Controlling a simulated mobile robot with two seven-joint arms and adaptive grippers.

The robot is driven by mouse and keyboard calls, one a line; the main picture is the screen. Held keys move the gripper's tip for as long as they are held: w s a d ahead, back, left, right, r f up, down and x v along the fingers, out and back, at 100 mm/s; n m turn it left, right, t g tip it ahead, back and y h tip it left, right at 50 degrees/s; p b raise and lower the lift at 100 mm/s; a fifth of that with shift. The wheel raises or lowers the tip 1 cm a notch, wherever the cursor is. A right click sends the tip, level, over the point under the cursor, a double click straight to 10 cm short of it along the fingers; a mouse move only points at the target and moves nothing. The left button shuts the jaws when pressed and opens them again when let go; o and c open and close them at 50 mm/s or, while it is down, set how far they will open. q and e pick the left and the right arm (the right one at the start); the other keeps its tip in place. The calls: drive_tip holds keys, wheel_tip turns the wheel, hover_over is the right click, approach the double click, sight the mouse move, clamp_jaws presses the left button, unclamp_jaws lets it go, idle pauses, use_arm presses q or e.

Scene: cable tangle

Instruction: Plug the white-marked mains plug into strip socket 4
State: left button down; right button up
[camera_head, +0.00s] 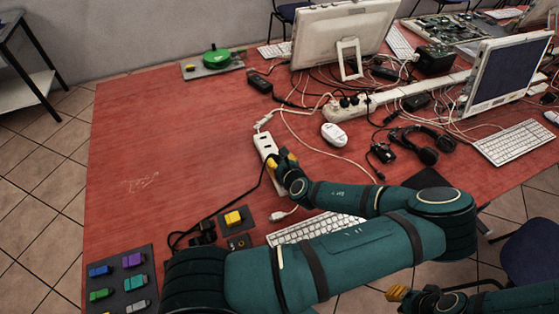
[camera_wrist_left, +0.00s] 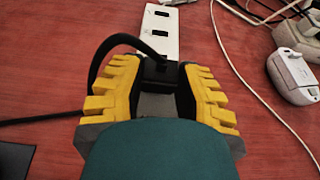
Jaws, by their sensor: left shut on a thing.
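The white power strip (camera_head: 264,143) lies on the red table, and its dark sockets show in the left wrist view (camera_wrist_left: 159,27). My left gripper (camera_head: 283,161) is over the strip's near end. Its yellow fingers (camera_wrist_left: 158,88) are shut on a black mains plug (camera_wrist_left: 158,70), whose black cable loops off to the left. The plug is against or just above the strip's near part; I cannot tell whether its pins are in a socket. No white mark shows on it. My right gripper (camera_head: 397,293) is low at the right, away from the strip, its opening unclear.
A keyboard (camera_head: 315,228), a yellow-button block (camera_head: 234,218) and a dark tray of coloured blocks (camera_head: 121,281) are nearer. The table's left part is clear.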

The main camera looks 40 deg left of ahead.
use_arm(q)
drive_tip(key=shift+f+b, duration=0.55)
drive_tip(key=shift+f, duration=0.15)
drive_tip(key=c, duration=0.7)
unclamp_jaws()
drive_tip(key=v, duration=1.2)
drive_tip(key=shift+s, duration=0.1)
